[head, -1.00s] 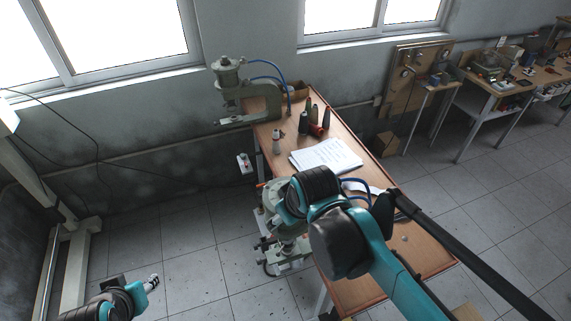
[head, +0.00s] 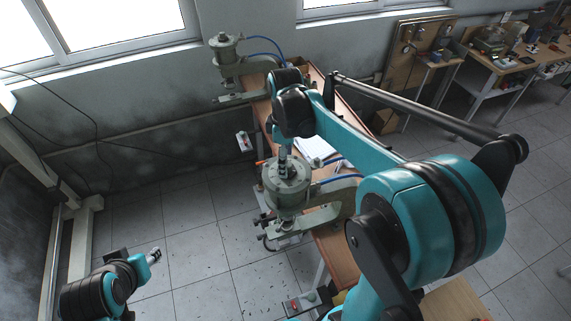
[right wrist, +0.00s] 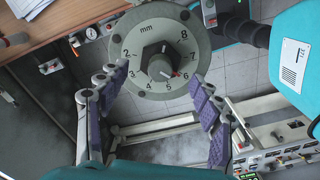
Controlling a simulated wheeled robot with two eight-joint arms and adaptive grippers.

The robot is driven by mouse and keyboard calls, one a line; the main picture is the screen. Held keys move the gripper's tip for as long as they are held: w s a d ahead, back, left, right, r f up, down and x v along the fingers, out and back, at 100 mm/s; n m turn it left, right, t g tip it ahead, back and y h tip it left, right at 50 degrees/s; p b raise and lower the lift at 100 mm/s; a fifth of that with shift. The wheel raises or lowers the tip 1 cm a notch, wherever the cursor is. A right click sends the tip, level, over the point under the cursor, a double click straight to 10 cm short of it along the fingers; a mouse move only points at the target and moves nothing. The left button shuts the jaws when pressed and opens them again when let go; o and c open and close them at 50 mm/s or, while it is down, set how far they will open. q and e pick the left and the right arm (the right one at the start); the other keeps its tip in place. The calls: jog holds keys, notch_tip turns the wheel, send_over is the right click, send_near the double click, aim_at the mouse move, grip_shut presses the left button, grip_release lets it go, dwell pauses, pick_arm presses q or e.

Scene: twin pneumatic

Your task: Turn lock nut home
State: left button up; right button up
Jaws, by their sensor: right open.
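In the right wrist view a grey round dial plate (right wrist: 130,72) marked "mm" and numbered faces the camera. A dark hexagonal lock nut (right wrist: 152,50) sits at its centre around a grey knob (right wrist: 161,68), with a small red mark close by. My right gripper (right wrist: 158,76) is open, its purple-padded fingers apart on both sides of the dial's lower part, with nothing between the pads. In the head view the near press head (head: 287,190) stands under my right gripper (head: 284,152), which is small there. My left gripper (head: 153,257) is at lower left, away from the presses; its jaws are too small to judge.
A second press (head: 228,62) stands at the far end of the wooden bench (head: 340,262). White paper (head: 312,146) lies on the bench, partly hidden by my right arm. Blue hoses run behind the near press. Open floor (head: 190,215) lies left of the bench.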

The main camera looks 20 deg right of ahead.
jog(key=shift+w+f, duration=0.1)
jog(key=shift+f, duration=1.35)
jog(key=c, duration=1.2)
jog(key=shift+o, duration=0.2)
